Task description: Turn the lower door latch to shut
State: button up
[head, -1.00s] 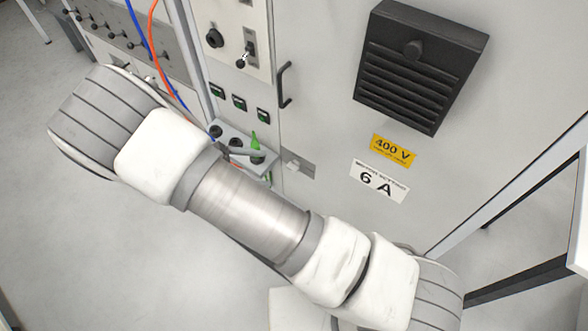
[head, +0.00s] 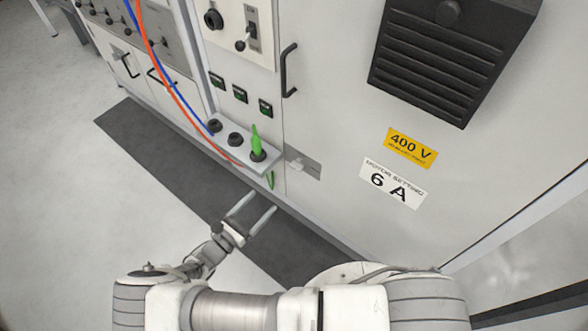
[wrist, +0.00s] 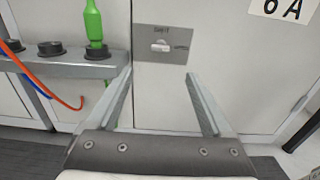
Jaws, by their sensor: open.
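The lower door latch (head: 297,165) is a small light knob on a grey plate, low on the cabinet door near its left edge. In the wrist view the latch (wrist: 160,46) lies roughly horizontal. The word above it seems to read SHUT, and a smaller label at its right is too blurred to read. My gripper (head: 262,201) is open and empty, in front of the door and apart from the latch. In the wrist view the latch appears just above and between the fingertips (wrist: 159,73).
A grey socket shelf (head: 228,140) with black sockets and a green plug (head: 256,143) juts out left of the latch. Orange and blue cables (head: 165,75) hang there. A black door handle (head: 289,70) is above, and a black vent box (head: 445,60) at upper right.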

aim_at(294, 168)
jog(key=b+x, duration=0.2)
jog(key=x, duration=1.4)
jog(key=shift+r, duration=0.1)
grip_shut()
